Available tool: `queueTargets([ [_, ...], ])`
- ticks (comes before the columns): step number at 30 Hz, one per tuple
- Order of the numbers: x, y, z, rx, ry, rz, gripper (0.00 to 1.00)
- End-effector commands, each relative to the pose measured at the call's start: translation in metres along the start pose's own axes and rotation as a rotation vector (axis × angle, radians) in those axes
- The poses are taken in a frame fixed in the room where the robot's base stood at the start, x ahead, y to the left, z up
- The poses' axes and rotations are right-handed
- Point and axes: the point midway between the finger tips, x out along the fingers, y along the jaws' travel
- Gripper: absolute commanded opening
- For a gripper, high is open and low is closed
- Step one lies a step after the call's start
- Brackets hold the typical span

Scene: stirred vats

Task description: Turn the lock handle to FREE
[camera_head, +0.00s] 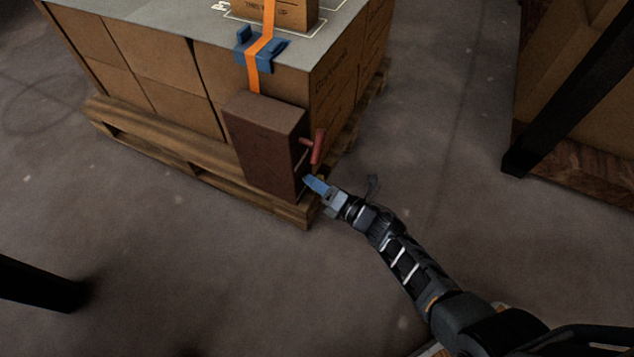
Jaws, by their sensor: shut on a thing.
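A dark brown box (262,150) stands upright at the pallet's near corner, against the stacked cartons. A red handle (318,147) sticks out from its right face, above my gripper. My gripper (311,183) has blue fingers that reach to the lower part of that right face. They are shut on a small part there, apart from the red handle, and mostly hide it. By its place it looks like the lock handle. No FREE marking can be read from here.
Cartons with a grey top (200,22) stand on a wooden pallet (180,165). An orange strap (253,75) runs through a blue corner piece (265,52) above the brown box. A black post (560,105) and a wooden crate stand at right. The floor around my arm is clear.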

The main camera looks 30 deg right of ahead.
Motion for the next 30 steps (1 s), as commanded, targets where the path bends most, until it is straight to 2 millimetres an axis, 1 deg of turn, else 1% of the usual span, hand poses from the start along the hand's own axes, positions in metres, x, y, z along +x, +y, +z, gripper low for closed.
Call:
queueTargets([
  [6, 0.0007, 0.0009, 0.0003, -0.148, -0.030, 0.033, 0.00],
  [12, 0.0007, 0.0007, 0.0006, -0.241, -0.049, 0.052, 0.00],
  [20, 0.0005, 0.0009, -0.0001, -0.295, -0.059, 0.063, 0.00],
  [30, 0.0004, 0.0009, -0.0008, -0.302, -0.059, 0.065, 0.00],
])
